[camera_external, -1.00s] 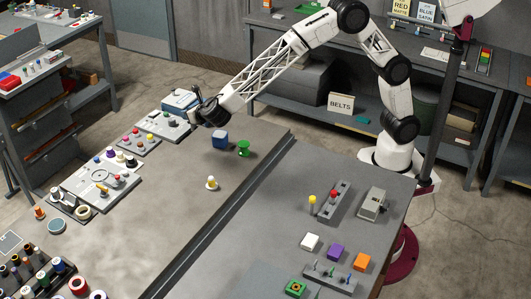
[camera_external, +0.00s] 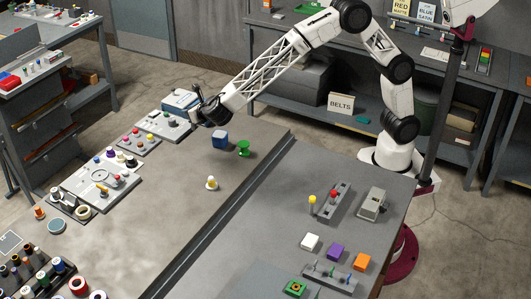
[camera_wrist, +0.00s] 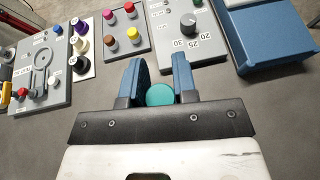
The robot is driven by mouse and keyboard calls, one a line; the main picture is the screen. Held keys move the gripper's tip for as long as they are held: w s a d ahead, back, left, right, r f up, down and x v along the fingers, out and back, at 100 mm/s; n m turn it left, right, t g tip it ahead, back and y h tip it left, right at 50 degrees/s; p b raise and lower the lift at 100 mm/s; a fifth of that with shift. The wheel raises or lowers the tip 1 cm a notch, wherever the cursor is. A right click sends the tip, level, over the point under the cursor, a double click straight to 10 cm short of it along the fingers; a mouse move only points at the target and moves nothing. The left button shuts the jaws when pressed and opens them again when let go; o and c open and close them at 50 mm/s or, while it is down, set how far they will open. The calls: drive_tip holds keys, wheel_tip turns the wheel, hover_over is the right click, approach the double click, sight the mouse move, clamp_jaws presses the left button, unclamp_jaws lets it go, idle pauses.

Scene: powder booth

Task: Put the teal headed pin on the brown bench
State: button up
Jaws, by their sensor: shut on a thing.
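The height of the pin above the surface is hard to tell.
The bench middle is largely clear.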

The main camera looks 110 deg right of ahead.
drive_tip(key=shift+s+a+r+n+t+y, duration=0.5)
drive_tip(key=shift+s+a+r+n, duration=0.05)
drive_tip(key=shift+r+n, duration=0.05)
drive_tip(key=s+a+f+n+t+y, duration=0.1)
drive_tip(key=s+a+n+t+y, duration=0.3)
drive_tip(key=s+a+n+y, duration=0.5)
drive_tip(key=shift+s+y, duration=0.15)
drive_tip(key=shift+y, duration=0.15)
idle(1.8)
drive_tip(key=shift+w+a, duration=0.1)
drive_tip(key=shift+w, duration=0.1)
drive_tip(key=shift+w+d+f+n+g+y, duration=0.1)
drive_tip(key=shift+w+f+n+g+y, duration=0.55)
drive_tip(key=shift+n+y, duration=1.15)
drive_tip(key=shift+w+d+f+n+g+y, duration=0.1)
drive_tip(key=shift+w+f+n+g+y, duration=0.2)
drive_tip(key=shift+f+n+g+y, duration=1.15)
drive_tip(key=shift+w+d+f+n+g+y, duration=0.1)
drive_tip(key=shift+w+f+n+g+y, duration=0.4)
drive_tip(key=shift+n+y, duration=1.55)
